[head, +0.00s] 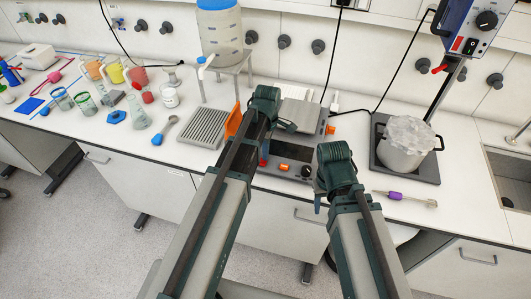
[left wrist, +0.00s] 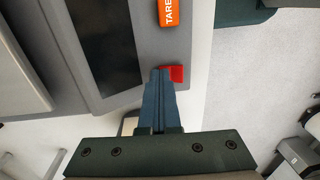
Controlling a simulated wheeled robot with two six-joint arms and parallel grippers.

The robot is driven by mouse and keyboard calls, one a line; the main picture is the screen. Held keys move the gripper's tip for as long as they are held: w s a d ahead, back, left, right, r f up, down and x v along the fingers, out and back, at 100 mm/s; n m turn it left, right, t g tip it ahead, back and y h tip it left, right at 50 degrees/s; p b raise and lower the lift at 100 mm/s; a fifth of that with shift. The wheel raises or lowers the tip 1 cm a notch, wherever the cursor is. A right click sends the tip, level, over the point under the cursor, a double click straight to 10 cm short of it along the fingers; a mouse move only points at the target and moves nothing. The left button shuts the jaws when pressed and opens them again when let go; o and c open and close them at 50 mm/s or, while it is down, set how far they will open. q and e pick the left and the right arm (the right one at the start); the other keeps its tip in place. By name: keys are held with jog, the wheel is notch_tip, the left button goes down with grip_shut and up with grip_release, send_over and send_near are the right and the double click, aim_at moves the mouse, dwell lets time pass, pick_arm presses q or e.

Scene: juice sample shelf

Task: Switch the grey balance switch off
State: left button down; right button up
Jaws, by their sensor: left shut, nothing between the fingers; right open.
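The grey balance (head: 291,152) stands on the bench, with a flat pan (head: 299,112) and a dark display. A small red switch (left wrist: 177,74) is on the balance's front panel in the left wrist view, beside the orange TARE button (left wrist: 172,13). My left gripper (left wrist: 160,75) is shut and empty, its fingertips right beside the red switch and partly over its edge. I cannot tell whether they touch it. My right gripper (head: 319,199) is open, near the balance's front right.
A grooved grey rack (head: 204,127) and an orange panel (head: 233,121) stand left of the balance. Beakers and a blue-capped container (head: 221,38) are further left.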

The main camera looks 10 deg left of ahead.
pick_arm(q)
jog(key=shift+s, duration=0.2)
jog(key=shift+s+r, duration=0.15)
jog(key=shift+s, duration=0.15)
jog(key=shift+s+r+p, duration=0.15)
jog(key=shift+s+p, duration=0.15)
jog(key=shift+w+r, duration=0.1)
